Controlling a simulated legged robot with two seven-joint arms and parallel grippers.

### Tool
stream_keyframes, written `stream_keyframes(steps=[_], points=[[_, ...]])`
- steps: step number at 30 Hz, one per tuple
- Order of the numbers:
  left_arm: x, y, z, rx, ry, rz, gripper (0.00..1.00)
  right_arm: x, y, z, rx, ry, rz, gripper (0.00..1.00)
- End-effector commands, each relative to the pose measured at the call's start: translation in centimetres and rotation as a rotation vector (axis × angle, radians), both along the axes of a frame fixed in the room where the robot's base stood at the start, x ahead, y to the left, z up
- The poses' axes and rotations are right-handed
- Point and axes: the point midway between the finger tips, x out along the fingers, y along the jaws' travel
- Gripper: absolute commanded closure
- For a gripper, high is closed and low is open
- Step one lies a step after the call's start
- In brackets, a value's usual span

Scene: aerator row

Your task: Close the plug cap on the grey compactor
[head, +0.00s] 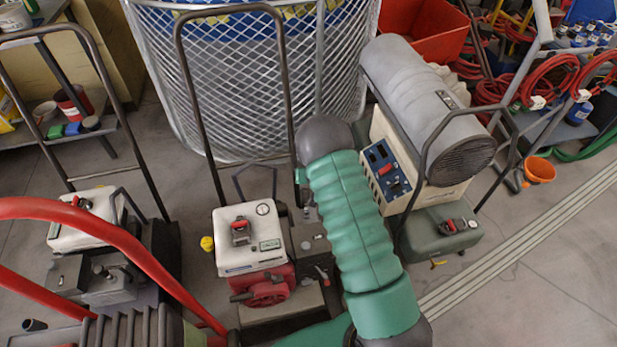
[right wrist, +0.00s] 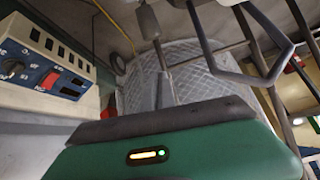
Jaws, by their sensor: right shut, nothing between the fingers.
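Two compactors with white tanks and tall dark handles show in the head view. The left one has a dark grey body (head: 92,279); the middle one has a red engine (head: 268,291) with grey parts beside it. My green right arm hides part of the middle machine's right side. My right gripper (right wrist: 149,20) appears shut and empty in the right wrist view. My left gripper is out of view.
A grey cylindrical heater (head: 425,105) with a blue switch panel (head: 388,168) stands right of my arm. A wire mesh cage (head: 240,70) is behind. A red curved tube (head: 100,226) crosses the left foreground. Floor at the lower right is clear.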

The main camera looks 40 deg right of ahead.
Motion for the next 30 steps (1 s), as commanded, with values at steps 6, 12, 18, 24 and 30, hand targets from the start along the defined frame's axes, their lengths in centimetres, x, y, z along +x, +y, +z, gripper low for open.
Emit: stream_keyframes(steps=[6, 12, 18, 24, 30], points=[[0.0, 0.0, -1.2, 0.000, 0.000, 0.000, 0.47, 1.4, -0.3, -3.9, 0.001, 0.003, 0.002, 1.00], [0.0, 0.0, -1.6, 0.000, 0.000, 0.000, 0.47, 0.3, 0.6, -5.5, -0.001, 0.000, 0.001, 1.00], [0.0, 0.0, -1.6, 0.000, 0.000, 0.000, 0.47, 0.1, 0.6, -5.7, 0.000, -0.001, 0.001, 1.00], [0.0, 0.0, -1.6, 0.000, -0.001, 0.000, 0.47, 0.1, 0.6, -5.7, 0.000, -0.002, 0.000, 1.00], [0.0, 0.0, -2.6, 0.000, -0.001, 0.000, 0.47, 0.2, 0.7, -6.2, -0.014, -0.026, 0.001, 1.00]])
